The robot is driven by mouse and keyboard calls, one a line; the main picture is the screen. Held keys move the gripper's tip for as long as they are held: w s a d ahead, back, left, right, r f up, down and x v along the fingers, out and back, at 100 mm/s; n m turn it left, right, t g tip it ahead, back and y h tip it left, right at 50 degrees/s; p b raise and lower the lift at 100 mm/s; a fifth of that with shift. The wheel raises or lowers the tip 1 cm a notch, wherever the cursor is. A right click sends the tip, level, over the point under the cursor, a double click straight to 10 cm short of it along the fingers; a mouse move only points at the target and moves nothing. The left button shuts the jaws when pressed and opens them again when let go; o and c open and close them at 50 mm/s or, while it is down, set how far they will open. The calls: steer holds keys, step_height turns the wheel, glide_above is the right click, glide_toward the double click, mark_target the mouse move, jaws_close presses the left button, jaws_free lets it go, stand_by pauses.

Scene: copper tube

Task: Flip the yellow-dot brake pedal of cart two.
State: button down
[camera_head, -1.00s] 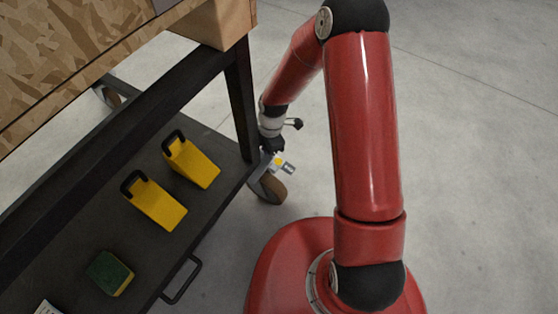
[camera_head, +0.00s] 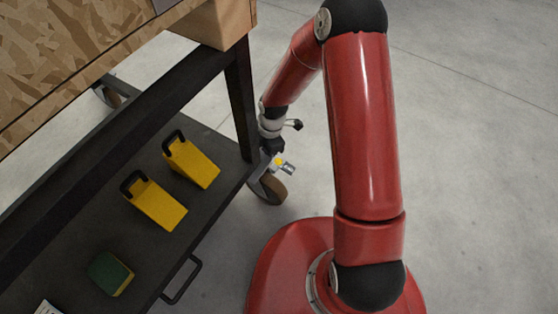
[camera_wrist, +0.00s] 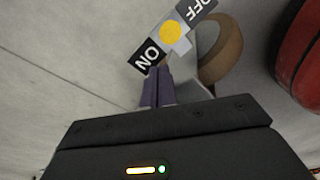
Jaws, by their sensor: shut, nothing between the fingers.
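The brake pedal with the yellow dot (camera_wrist: 171,32) shows in the wrist view at the top middle. It has a dark end marked ON and a grey end marked OFF. In the head view the pedal (camera_head: 288,168) juts out beside a caster at the cart's corner. My gripper (camera_wrist: 157,70) is shut and empty. Its fingertips are at the ON end in the wrist view; whether they touch it I cannot tell. In the head view my gripper (camera_head: 272,150) is partly hidden against the caster and pedal.
The caster wheel (camera_head: 268,189) stands under the cart's dark shelf (camera_head: 215,215). Two yellow wedges (camera_head: 192,164) (camera_head: 156,205) and a green-and-yellow sponge (camera_head: 110,273) lie on the shelf. A handle (camera_head: 183,280) sticks out from its edge. The floor on the right is open.

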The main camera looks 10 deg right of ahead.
steer(key=shift+f, duration=0.95)
stand_by(0.3)
step_height(320, 180, up, 7)
steer(key=p, duration=0.5)
stand_by(0.3)
stand_by(0.5)
steer(key=shift+r, duration=0.2)
steer(key=s+d+r+m+t+h+p, duration=0.1)
steer(key=d+r+m, duration=0.2)
steer(key=r, duration=0.6)
steer(key=s+d+r+m+t+p, duration=0.1)
steer(key=d+r+m+p, duration=0.15)
steer(key=r, duration=0.65)
steer(key=s+d+r+m+t+h+p, duration=0.1)
steer(key=d+r+m, duration=0.25)
steer(key=r, duration=0.45)
steer(key=s+d+r+m+t+p, duration=0.1)
steer(key=s+d+r+m+p, duration=0.1)
steer(key=s+r+m, duration=0.4)
steer(key=s+d+r+m+t+p, duration=0.2)
steer(key=s+r+m, duration=0.5)
steer(key=s+r, duration=0.4)
steer(key=shift+s+d+r, duration=0.2)
steer(key=shift+d+r, duration=0.1)
steer(key=shift+r, duration=0.2)
